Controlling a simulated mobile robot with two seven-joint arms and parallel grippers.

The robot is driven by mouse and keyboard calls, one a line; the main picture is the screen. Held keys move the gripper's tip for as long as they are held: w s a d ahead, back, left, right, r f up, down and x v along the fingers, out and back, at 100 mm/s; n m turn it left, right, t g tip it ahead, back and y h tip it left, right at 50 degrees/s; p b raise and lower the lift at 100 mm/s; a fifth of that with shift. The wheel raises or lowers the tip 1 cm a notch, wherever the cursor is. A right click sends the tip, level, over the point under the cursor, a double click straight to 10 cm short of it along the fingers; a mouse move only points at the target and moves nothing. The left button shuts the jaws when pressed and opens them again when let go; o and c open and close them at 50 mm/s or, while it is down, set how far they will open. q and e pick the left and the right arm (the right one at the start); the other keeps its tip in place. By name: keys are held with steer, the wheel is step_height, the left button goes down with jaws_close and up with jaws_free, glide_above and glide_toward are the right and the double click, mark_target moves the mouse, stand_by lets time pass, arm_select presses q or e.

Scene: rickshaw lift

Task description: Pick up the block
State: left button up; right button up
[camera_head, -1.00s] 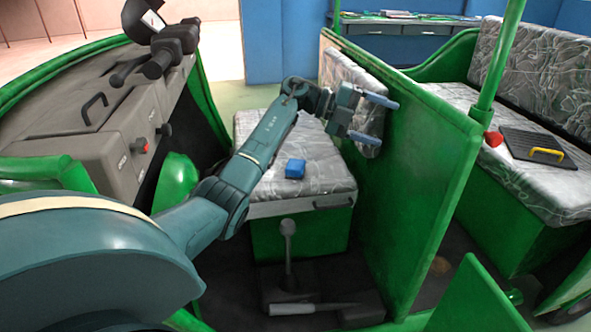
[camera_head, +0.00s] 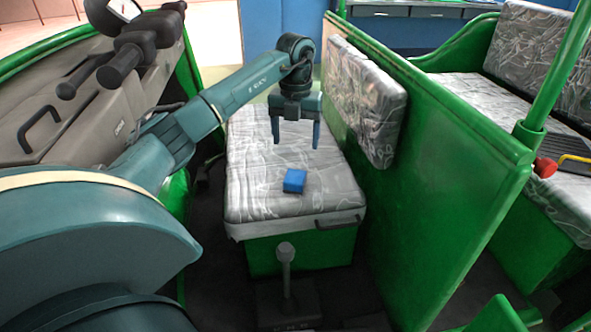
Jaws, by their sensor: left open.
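A small blue block (camera_head: 294,181) lies on the grey patterned front seat (camera_head: 250,200), toward its front half. My left gripper (camera_head: 296,143) points down above the seat, with its two fingers apart and nothing between them. It appears above and behind the block in the picture, apart from it. My right gripper does not show.
A green partition (camera_head: 440,150) with a padded backrest (camera_head: 365,100) stands right of the seat. A dashboard with handlebar grips (camera_head: 135,55) is at the left. A lever (camera_head: 285,262) rises in front of the seat. A red object (camera_head: 545,167) lies on the rear bench.

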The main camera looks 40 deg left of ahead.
arm_select(q)
steer(key=b, duration=0.1)
glide_above(295, 176)
steer(key=f, duration=0.7)
steer(key=shift+s+d, duration=0.15)
steer(key=shift+d, duration=0.05)
steer(key=shift+a+f+b, duration=0.2)
steer(key=shift+f+b, duration=0.4)
steer(key=shift+f, duration=2.45)
steer(key=c, duration=1.1)
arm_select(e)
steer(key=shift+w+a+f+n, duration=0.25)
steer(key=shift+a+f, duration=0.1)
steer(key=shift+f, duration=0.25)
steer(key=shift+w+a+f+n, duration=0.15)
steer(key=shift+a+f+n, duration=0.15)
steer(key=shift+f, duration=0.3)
arm_select(q)
steer(key=shift+r, duration=0.1)
